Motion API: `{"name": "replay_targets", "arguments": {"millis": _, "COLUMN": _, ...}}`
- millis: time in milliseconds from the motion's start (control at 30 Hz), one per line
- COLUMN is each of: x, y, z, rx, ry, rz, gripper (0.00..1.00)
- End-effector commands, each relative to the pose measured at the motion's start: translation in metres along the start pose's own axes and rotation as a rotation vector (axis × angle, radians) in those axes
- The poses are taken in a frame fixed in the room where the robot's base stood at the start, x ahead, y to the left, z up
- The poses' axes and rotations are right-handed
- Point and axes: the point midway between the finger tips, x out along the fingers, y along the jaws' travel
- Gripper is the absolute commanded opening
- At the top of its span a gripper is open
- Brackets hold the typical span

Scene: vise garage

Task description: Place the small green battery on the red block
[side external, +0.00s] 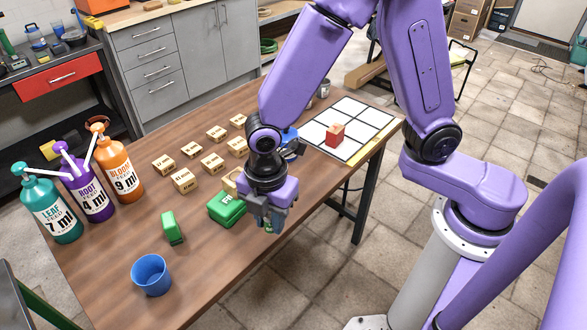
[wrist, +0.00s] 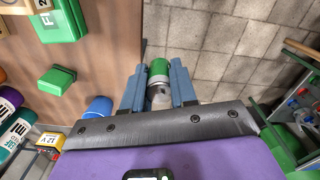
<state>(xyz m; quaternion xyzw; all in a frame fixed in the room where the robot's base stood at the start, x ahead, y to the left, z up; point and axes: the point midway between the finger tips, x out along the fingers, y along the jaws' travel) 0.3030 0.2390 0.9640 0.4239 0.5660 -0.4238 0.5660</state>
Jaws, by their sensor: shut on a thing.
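My gripper (side external: 268,218) is at the table's near right edge, pointing down. In the wrist view my gripper (wrist: 158,68) is shut on the small green battery (wrist: 158,68), which has a green end and a silver-grey body between the two fingers. In the side view the battery is mostly hidden by the fingers. The red block (side external: 335,137) stands on the white grid board at the table's far right, well apart from my gripper; it is not seen in the wrist view.
A green box (side external: 227,208) lies close left of my gripper, with another green block (side external: 172,227) and a blue cup (side external: 151,274) farther left. Several lettered wooden blocks (side external: 184,180) and three pump bottles (side external: 119,167) stand beyond. The grid board (side external: 367,117) has bare cells around the red block.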

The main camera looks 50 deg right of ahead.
Motion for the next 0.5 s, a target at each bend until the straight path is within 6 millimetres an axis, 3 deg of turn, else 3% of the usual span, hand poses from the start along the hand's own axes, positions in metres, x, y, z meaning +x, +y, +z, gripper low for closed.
{"name": "replay_targets", "arguments": {"millis": 167, "x": -0.008, "y": 0.014, "z": 0.039, "rx": 0.132, "ry": 0.001, "rz": 0.002, "gripper": 0.0}}
{"name": "replay_targets", "arguments": {"millis": 333, "x": -0.021, "y": 0.025, "z": 0.112, "rx": 0.374, "ry": 0.001, "rz": 0.003, "gripper": 0.0}}
{"name": "replay_targets", "arguments": {"millis": 500, "x": -0.035, "y": 0.018, "z": 0.191, "rx": 0.637, "ry": 0.001, "rz": 0.002, "gripper": 0.0}}
